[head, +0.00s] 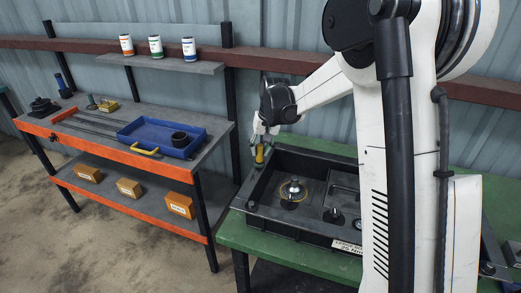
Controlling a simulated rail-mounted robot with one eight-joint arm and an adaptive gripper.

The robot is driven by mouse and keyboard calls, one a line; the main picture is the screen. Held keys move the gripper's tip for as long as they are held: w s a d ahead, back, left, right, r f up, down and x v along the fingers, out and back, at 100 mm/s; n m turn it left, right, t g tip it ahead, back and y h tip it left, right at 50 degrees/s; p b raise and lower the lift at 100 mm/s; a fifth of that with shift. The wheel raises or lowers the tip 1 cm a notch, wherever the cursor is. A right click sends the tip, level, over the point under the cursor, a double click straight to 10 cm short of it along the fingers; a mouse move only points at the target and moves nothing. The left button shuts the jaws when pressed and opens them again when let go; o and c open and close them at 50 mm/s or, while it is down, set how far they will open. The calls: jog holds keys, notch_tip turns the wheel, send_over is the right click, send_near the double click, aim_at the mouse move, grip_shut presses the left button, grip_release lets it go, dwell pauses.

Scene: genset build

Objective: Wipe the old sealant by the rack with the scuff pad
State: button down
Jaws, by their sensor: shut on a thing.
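My gripper (259,143) is at the back left corner of the dark open-topped frame on the green bench. It is shut on a small upright yellow piece, seemingly the scuff pad (260,154); its lower end is hard to make out. I cannot tell whether it touches the surface below. A silver domed part (292,190) with a thin yellowish ring around it sits inside the frame (262,213). I cannot make out the old sealant clearly, nor tell which part is the rack.
The green bench (232,235) carries the frame, with a white label at its front. At left, an orange-edged bench holds a blue tray (128,139) with a black ring; orange boxes (180,205) sit below. Several cans stand on a wall shelf (175,65).

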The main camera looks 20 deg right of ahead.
jog(key=shift+f+b, duration=0.35)
jog(key=shift+f, duration=0.05)
jog(key=shift+s, duration=0.1)
jog(key=shift+s+a+r, duration=0.1)
jog(key=shift+s+a, duration=0.6)
jog(key=shift+s, duration=0.25)
jog(key=shift+s+a+b, duration=0.3)
jog(key=shift+s+a, duration=0.4)
jog(key=shift+s, duration=0.3)
jog(key=shift+s+a+b, duration=0.35)
jog(key=shift+s+a, duration=0.4)
jog(key=shift+s, duration=0.3)
jog(key=shift+s+a+b, duration=0.3)
jog(key=shift+s+a, duration=0.4)
jog(key=shift+s, duration=0.3)
jog(key=shift+w+d+b, duration=0.3)
jog(key=shift+w+d, duration=0.65)
jog(key=shift+w, duration=0.4)
jog(key=shift+w+d+b, duration=0.25)
jog(key=shift+w+d, duration=0.7)
jog(key=shift+w, duration=0.4)
jog(key=shift+w+d+b, duration=0.3)
jog(key=shift+w+d, duration=0.65)
jog(key=shift+w, duration=0.4)
